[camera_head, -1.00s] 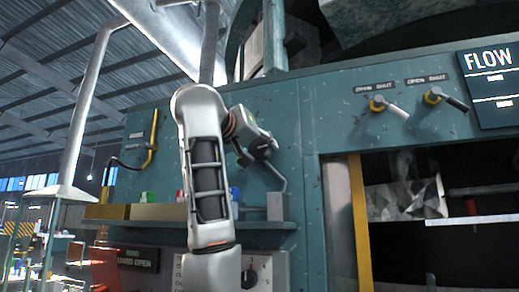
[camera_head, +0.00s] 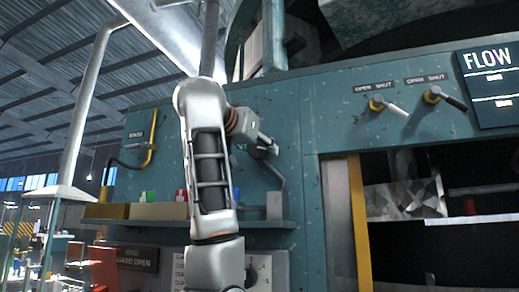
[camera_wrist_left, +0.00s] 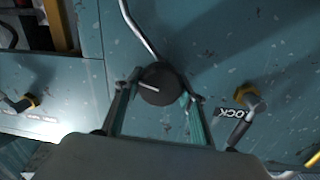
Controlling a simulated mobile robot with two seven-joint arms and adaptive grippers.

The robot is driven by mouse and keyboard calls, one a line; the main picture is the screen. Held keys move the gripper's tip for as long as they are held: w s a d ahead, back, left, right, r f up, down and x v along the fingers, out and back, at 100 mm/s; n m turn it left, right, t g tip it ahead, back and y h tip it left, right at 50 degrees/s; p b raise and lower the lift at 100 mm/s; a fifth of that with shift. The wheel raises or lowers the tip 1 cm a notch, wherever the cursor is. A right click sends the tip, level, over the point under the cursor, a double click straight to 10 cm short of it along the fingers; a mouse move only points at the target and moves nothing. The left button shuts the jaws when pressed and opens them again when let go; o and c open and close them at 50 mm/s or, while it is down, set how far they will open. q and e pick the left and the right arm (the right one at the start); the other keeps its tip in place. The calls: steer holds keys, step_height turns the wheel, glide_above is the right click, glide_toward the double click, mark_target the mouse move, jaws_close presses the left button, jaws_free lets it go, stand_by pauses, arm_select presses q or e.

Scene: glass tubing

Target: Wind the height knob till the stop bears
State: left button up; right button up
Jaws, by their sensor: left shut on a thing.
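The height knob (camera_wrist_left: 158,90) is a dark round knob with a white pointer line on the teal machine face. In the left wrist view it sits between the two fingers of my left gripper (camera_wrist_left: 160,104), which is shut on it. In the head view my left gripper (camera_head: 264,145) is at the teal panel, small and partly hidden by my own arm, and the knob is hard to make out there. A bent metal rod (camera_wrist_left: 140,32) runs from beside the knob; in the head view it leads down to a grey block (camera_head: 274,206). I cannot tell whether any stop bears.
A lever marked LOCK (camera_wrist_left: 240,122) is close beside the gripper in the wrist view. Two OPEN/SHUT levers (camera_head: 386,106) (camera_head: 444,98) and a FLOW sign (camera_head: 490,85) are at the right. A shelf (camera_head: 252,224) with bins runs below. A dark opening (camera_head: 440,260) lies at lower right.

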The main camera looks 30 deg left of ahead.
arm_select(q)
steer(key=shift+m, duration=1.1)
steer(key=o, duration=1.2)
steer(key=shift+c, duration=0.2)
steer(key=shift+s, duration=0.1)
steer(key=s+d, duration=0.2)
steer(key=s, duration=0.9)
steer(key=shift+s+r, duration=0.35)
steer(key=shift+c, duration=0.2)
